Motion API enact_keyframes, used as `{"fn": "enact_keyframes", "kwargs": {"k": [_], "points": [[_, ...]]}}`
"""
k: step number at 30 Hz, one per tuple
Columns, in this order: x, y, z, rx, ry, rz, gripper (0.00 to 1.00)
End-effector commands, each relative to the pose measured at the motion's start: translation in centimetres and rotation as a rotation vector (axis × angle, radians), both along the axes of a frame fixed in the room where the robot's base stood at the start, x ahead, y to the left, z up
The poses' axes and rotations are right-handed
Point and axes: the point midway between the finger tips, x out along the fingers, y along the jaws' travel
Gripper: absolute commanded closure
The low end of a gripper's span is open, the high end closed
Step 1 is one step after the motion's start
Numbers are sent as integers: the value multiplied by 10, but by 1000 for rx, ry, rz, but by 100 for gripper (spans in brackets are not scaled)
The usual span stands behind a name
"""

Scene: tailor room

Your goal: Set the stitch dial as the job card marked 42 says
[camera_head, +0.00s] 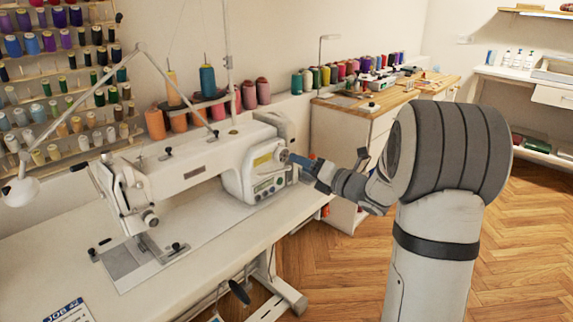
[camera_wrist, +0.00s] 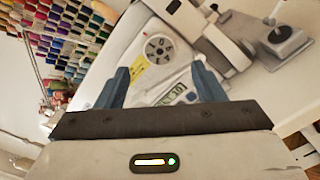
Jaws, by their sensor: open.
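The white sewing machine (camera_head: 205,170) stands on its table in the head view. Its stitch dial (camera_head: 281,156) is on the right end panel, above a small display (camera_head: 268,187). In the wrist view the dial (camera_wrist: 160,48) is a round dark-marked knob beside a yellow label, with the display (camera_wrist: 173,94) nearer; its digits are too small to read surely. My gripper (camera_head: 298,160) has blue fingers, open and empty, close to the dial. In the wrist view the gripper (camera_wrist: 160,82) points towards the dial, apart from it. A job card (camera_head: 70,312) lies at the lower left, cut off; its number is not visible.
The sewing table (camera_head: 200,262) has bare room in front of the machine. Thread cones (camera_head: 207,80) stand behind it and a spool rack (camera_head: 60,90) is on the wall. A wooden-topped cabinet (camera_head: 385,98) stands behind my arm. The floor at right is clear.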

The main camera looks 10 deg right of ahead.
Motion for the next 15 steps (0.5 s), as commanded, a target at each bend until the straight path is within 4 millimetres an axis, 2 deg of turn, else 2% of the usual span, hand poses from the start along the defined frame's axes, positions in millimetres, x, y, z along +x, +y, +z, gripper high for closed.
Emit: {"fn": "enact_keyframes", "kwargs": {"k": [7, 15], "points": [[33, 25, 1, 2, 1, 1, 38], [47, 35, 1, 2, 2, -1, 38]]}}
